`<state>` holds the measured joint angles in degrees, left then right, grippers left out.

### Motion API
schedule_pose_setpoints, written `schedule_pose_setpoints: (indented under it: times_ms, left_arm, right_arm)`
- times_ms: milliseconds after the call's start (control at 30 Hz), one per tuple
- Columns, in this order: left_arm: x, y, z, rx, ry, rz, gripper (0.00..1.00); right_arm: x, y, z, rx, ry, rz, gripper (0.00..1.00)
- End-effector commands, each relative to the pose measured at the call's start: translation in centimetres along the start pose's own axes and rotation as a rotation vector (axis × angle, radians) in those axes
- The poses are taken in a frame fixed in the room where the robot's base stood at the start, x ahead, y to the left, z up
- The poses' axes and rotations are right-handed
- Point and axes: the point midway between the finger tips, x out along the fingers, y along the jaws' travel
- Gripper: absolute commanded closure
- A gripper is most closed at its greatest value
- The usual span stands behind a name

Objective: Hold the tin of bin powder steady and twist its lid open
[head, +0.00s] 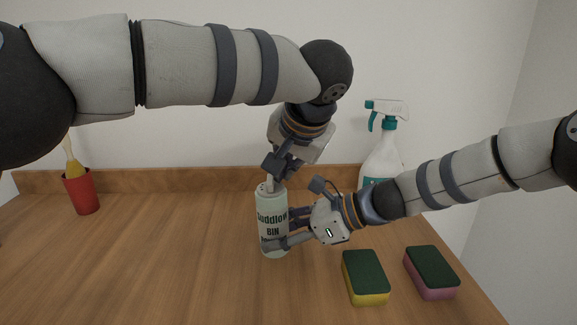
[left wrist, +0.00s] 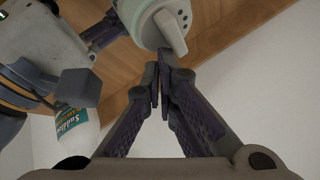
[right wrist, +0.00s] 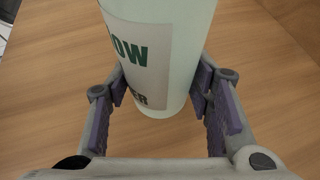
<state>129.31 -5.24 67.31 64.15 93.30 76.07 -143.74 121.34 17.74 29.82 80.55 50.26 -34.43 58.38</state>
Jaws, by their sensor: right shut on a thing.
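The pale green tin of bin powder (head: 272,222) stands upright on the wooden worktop. It also shows in the right wrist view (right wrist: 180,50). My right gripper (head: 283,231) is shut around its lower body, one finger on each side. The lid (head: 270,187) is on top of the tin; in the left wrist view the lid (left wrist: 150,22) has a raised tab and small dark holes. My left gripper (head: 271,178) points down at the lid from above. Its fingers (left wrist: 161,75) are close together beside the tab; whether they pinch it is unclear.
A white spray bottle (head: 381,160) with a teal trigger stands behind my right arm. Two sponges, one yellow (head: 366,278) and one pink (head: 432,272), lie front right. The left worktop (head: 150,250) is clear.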

Motion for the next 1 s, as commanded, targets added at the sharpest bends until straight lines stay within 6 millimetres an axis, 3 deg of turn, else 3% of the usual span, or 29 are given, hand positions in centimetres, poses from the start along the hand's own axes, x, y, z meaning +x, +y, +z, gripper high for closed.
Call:
schedule_pose_setpoints:
  times_ms: [267,600,700,1000]
  left_arm:
    - [-0.7,0.0,0.6,-0.001,-0.006,-0.004,1.00]
    - [-7.8,1.6,-2.0,0.000,0.001,0.000,1.00]
    - [-9.0,1.9,-2.5,0.000,0.000,0.000,1.00]
    - [-9.6,2.0,-2.6,0.001,-0.001,0.002,1.00]
  right_arm:
    - [-0.1,-0.3,-0.3,0.009,0.004,-0.008,0.89]
    - [0.0,-0.2,-0.3,0.006,0.005,-0.006,0.89]
    - [0.0,-0.2,-0.3,0.006,0.005,-0.005,0.89]
    - [0.0,-0.1,-0.4,0.005,0.005,-0.002,0.89]
